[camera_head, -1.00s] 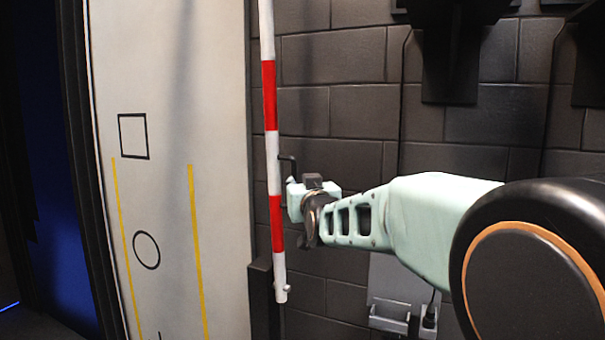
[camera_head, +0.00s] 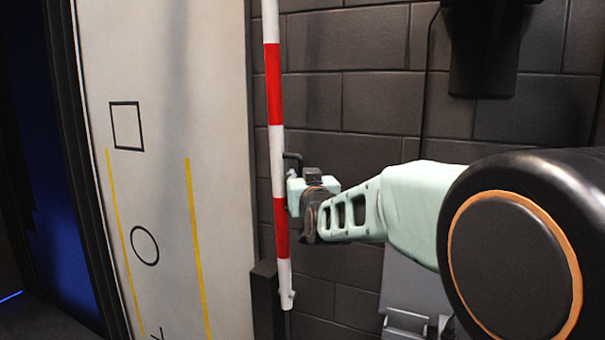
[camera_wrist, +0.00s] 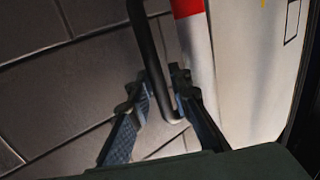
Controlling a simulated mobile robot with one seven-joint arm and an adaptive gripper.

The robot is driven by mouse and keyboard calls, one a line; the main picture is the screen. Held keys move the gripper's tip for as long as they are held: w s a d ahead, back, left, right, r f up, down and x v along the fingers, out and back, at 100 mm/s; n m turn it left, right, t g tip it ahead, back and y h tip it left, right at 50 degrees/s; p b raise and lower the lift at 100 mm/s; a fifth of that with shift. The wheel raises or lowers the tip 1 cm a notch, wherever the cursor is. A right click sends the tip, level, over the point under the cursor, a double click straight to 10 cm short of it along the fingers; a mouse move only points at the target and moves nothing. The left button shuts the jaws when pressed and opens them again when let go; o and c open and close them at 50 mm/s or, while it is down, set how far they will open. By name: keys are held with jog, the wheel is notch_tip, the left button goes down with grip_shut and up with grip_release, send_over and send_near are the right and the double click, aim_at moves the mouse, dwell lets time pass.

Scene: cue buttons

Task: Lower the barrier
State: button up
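The barrier (camera_head: 274,90) is a red and white striped pole standing nearly upright in the head view. Its white and red part also shows in the wrist view (camera_wrist: 196,48). A thin black bent handle (camera_head: 292,158) sits beside the pole. In the wrist view, the handle (camera_wrist: 146,35) runs down between my two fingers and hooks toward the pole. My gripper (camera_wrist: 161,75) is open around the handle, with a small gap to the right finger. In the head view, my gripper (camera_head: 300,188) is beside the pole, its fingers mostly hidden.
A pale panel (camera_head: 175,60) with yellow lines and black shapes stands left of the pole. A dark block wall (camera_head: 370,90) is behind. A grey box (camera_head: 410,290) is on the wall below my arm. A dark post (camera_head: 266,295) stands by the pole's lower end.

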jog(key=shift+s, duration=0.15)
jog(key=shift+c, duration=0.3)
grip_shut()
